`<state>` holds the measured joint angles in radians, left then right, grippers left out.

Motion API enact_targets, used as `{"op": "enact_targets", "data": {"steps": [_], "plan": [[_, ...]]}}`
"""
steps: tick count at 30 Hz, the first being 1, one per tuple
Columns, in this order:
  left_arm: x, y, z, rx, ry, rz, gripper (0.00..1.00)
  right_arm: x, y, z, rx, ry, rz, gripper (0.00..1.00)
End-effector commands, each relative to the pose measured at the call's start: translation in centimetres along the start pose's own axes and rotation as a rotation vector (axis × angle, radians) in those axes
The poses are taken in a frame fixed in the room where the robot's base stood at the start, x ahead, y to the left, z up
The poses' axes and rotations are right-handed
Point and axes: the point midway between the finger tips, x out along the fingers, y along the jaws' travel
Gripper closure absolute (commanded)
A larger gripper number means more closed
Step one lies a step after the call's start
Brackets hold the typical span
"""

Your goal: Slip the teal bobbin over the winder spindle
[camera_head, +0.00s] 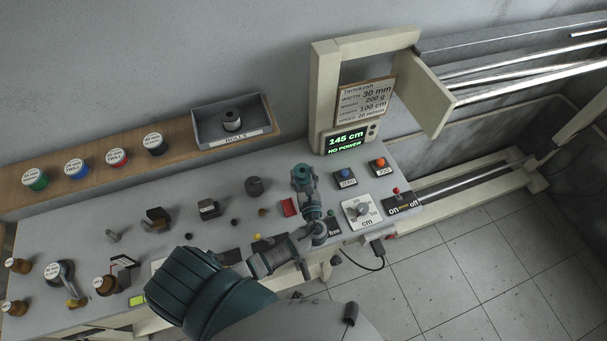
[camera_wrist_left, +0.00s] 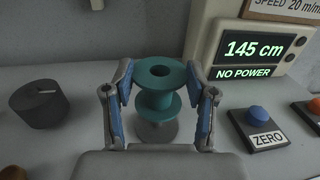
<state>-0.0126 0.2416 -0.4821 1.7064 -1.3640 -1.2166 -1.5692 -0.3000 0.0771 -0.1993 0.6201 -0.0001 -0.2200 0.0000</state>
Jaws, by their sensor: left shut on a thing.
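The teal bobbin (camera_wrist_left: 160,100) is upright between the fingers of my left gripper (camera_wrist_left: 160,98), which is shut on it. Its top hole looks dark. A grey round base (camera_wrist_left: 155,132), probably of the winder spindle, shows just below the bobbin's lower flange. I cannot tell whether the spindle's tip is inside the bore. In the head view my left gripper (camera_head: 304,184) is over the bench top, and the teal bobbin (camera_head: 302,171) shows at its tip. The spindle is hidden there. My right gripper is not in view.
A dark knob (camera_head: 254,186) stands left of the gripper. The ZERO button (camera_head: 345,177) and the display (camera_head: 346,139), reading 145 cm and NO POWER, are to the right. The on/off switch (camera_head: 401,202) is further right. A tray (camera_head: 202,127) with a grey roll sits behind.

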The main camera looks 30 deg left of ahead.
Motion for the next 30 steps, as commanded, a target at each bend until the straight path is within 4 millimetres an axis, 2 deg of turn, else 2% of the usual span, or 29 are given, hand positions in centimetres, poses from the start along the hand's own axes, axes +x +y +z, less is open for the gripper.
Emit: {"op": "enact_targets", "data": {"steps": [30], "plan": [[0.0, 0.0, -2.6, 0.001, 0.0, 0.0, 0.76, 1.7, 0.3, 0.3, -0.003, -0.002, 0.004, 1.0]]}}
